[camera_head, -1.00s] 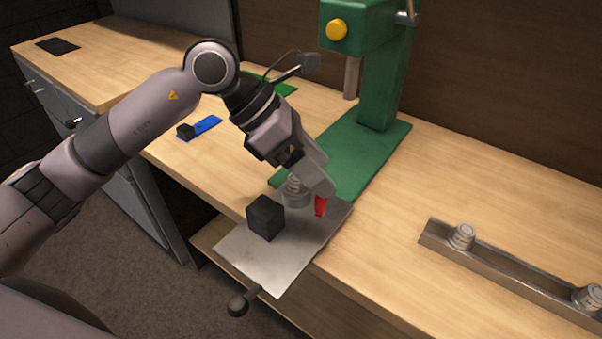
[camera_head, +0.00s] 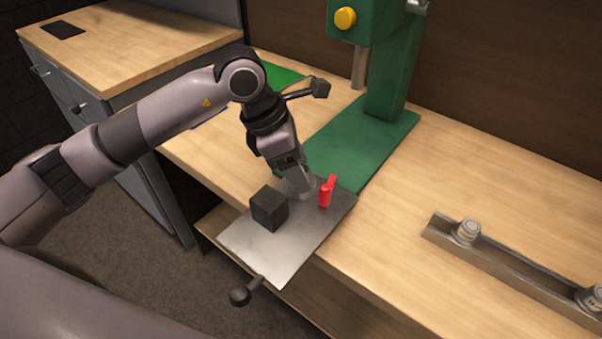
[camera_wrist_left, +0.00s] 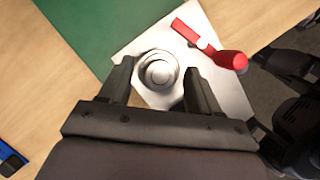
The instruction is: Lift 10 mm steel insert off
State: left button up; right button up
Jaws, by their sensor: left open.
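A round, stepped steel insert (camera_wrist_left: 160,72) sits on a grey metal plate (camera_head: 270,258). In the head view most of the insert (camera_head: 308,190) is hidden behind my left gripper (camera_head: 300,184). In the left wrist view my left gripper (camera_wrist_left: 157,78) is open, with one dark finger on each side of the insert. Gaps show between the fingers and the insert, so nothing is gripped. My right gripper is not in view.
A black cube (camera_head: 269,208) and a red lever (camera_head: 325,193) stand on the plate near the gripper. A green press (camera_head: 385,90) stands behind. A metal rail (camera_head: 520,270) with two similar round pieces lies at the right. The bench middle is clear.

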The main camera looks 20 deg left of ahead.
pick_arm(q)
jog(key=c, duration=1)
jog(key=shift+c, duration=0.2)
jog(key=shift+r, duration=0.1)
notch_tip(320, 180, up, 20)
jog(key=shift+f, duration=0.1)
grip_shut()
